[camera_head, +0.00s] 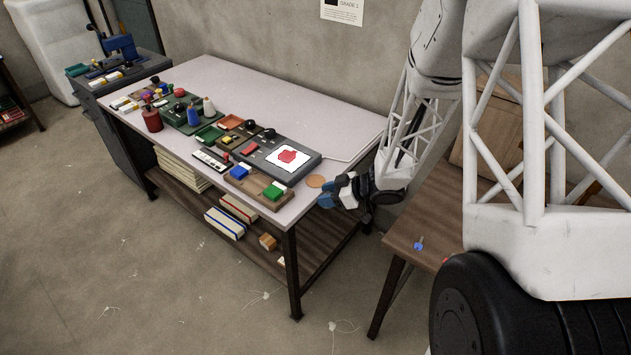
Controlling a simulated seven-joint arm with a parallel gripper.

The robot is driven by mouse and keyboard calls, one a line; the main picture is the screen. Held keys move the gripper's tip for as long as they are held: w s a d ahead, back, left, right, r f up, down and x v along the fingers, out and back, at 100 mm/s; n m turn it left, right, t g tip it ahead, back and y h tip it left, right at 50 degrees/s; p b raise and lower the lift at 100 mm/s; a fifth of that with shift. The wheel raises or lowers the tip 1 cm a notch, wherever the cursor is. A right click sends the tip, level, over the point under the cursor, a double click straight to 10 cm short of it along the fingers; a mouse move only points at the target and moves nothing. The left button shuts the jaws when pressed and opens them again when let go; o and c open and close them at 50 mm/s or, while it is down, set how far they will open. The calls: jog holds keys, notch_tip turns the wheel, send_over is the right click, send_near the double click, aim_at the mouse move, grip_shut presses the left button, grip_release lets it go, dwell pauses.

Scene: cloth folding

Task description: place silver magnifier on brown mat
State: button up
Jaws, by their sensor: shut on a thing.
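My gripper (327,200) is at the near right end of the pale table, close to its edge. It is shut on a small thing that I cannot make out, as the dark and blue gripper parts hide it. I cannot make out the silver magnifier apart from the gripper. A small round brown disc (315,181), which may be the brown mat, lies flat on the tabletop just left of and behind my gripper. Nothing is visible on the disc.
A wooden side table (425,225) holding a blue item (419,244) stands at right.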

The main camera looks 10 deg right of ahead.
dwell(0.4)
jog(key=w, duration=0.5)
jog(key=w+a+f, duration=0.1)
jog(key=w, duration=1)
jog(key=shift+a+f, duration=0.15)
jog(key=shift+f, duration=0.05)
jog(key=shift+f, duration=0.15)
jog(key=shift+f, duration=1.65)
jog(key=shift+s+f, duration=0.1)
jog(key=o, duration=0.9)
jog(key=shift+o, duration=0.2)
